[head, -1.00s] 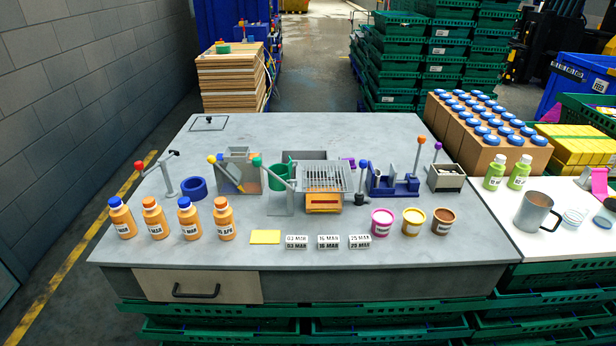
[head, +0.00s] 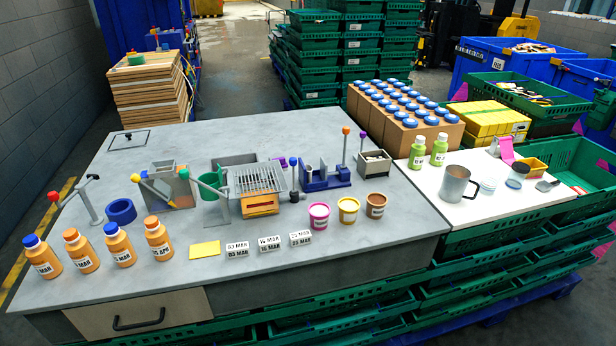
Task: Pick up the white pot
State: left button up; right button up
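No plainly white pot stands out in the head view. Three small pots stand in a row near the front right of the grey table: a pink one (head: 319,217), a yellow one (head: 348,211) and a brown one (head: 375,206). On the white surface to the right stands a grey metal jug (head: 456,185) with a handle. Beside it are a small pale, clear-looking round container (head: 488,187) and a dark-topped tub (head: 516,176). Neither of my grippers is in view.
The grey table (head: 330,255) holds several orange bottles (head: 118,245), a yellow card (head: 205,250), date blocks (head: 237,250) and lever fixtures. Green bottles (head: 439,150) stand behind the jug. Green crates (head: 580,165) border the white surface (head: 430,183) at right.

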aim_at(309, 168)
jog(key=i+l+z, duration=0.25)
jog(key=z, duration=0.15)
jog(key=i+z, duration=0.45)
jog(key=i+l, duration=0.05)
